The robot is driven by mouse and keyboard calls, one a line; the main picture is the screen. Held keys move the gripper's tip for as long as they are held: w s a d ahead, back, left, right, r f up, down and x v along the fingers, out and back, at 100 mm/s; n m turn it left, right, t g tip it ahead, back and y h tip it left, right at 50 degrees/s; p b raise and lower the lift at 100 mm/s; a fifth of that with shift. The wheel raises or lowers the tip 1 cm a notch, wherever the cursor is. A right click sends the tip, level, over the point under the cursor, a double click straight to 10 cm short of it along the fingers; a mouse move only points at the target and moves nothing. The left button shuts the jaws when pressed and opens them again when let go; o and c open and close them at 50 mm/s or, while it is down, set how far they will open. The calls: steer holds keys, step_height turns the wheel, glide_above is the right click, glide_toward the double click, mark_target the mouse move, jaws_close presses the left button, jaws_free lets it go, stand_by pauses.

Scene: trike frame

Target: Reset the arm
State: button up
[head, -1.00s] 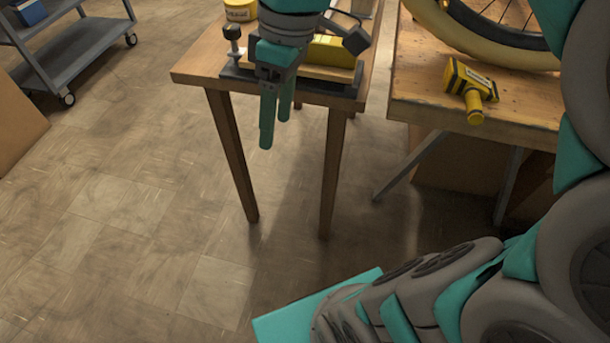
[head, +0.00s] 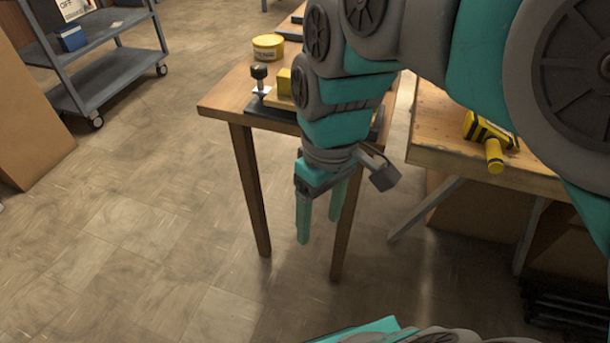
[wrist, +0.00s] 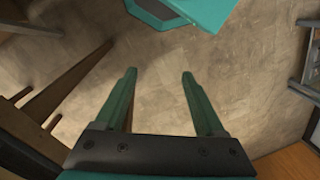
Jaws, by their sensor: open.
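My gripper (head: 318,222) hangs pointing down in front of the near end of a small wooden table (head: 226,103) in the head view. Its two teal fingers are apart, with nothing between them. In the wrist view my gripper (wrist: 160,85) is also open and empty, with bare floor beyond the fingers. A teal part of my own body shows at the top of the wrist view. My arm hides part of the small table and of what lies on it.
On the small table are a yellow tub (head: 268,46), a dark-knobbed clamp (head: 260,78) and a yellow block (head: 285,82). A workbench (head: 445,140) at right holds a yellow-black tool (head: 490,140). A grey cart (head: 115,68) stands at back left. The floor at left is free.

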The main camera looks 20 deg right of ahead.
steer(key=s+d+f+m, duration=0.2)
steer(key=s+f+m, duration=0.3)
steer(key=s+f, duration=0.2)
steer(key=shift+d+f+g+h, duration=0.2)
steer(key=shift+d+g+h, duration=0.15)
steer(key=shift+g+h, duration=0.05)
